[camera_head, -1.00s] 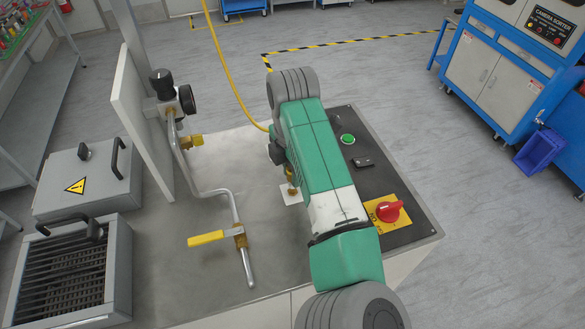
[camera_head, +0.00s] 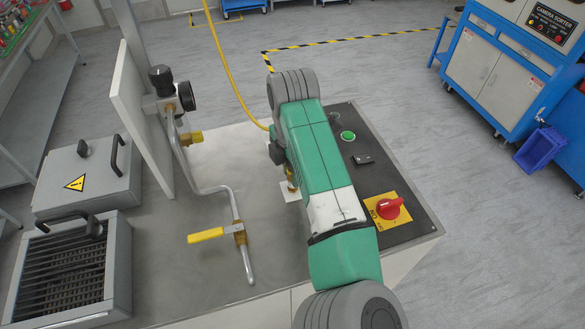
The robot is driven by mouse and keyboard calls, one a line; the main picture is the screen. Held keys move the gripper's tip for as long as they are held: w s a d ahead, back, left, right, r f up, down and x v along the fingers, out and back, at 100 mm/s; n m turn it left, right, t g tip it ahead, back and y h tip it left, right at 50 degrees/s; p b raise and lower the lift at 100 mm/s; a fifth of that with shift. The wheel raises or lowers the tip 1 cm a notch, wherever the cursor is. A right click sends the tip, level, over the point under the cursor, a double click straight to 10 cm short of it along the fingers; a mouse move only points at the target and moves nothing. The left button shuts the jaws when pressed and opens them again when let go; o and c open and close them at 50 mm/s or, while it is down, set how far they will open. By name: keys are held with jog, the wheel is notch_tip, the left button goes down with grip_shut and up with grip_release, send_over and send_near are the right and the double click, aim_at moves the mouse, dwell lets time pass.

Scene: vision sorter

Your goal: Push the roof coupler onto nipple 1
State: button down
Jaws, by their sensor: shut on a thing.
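The yellow hose (camera_head: 226,68) comes down from above and passes behind my green arm. Its lower end is hidden there, so I cannot see the roof coupler. My gripper is hidden behind my arm too, and I cannot see its fingers or what they hold. A small brass fitting (camera_head: 291,188) shows at the left edge of my arm, above a white square plate (camera_head: 288,196) on the bench top. I cannot read a number on it, so I cannot tell whether it is nipple 1. Another brass fitting (camera_head: 192,138) sticks out beside the regulator (camera_head: 168,96).
A bent metal pipe with a yellow-handled valve (camera_head: 206,235) stands left of my arm. An upright pale panel (camera_head: 140,120) is behind the regulator. A red knob (camera_head: 388,208) and a green button (camera_head: 347,135) are on the right panel. Grey boxes stand at left.

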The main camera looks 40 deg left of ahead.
jog(key=shift+f, duration=0.85)
dwell(0.3)
jog(key=c, duration=1.1)
grip_release()
jog(key=shift+r, duration=0.1)
notch_tip(320, 180, up, 8)
jog(key=shift+f+b, duration=0.15)
jog(key=shift+b, duration=0.9)
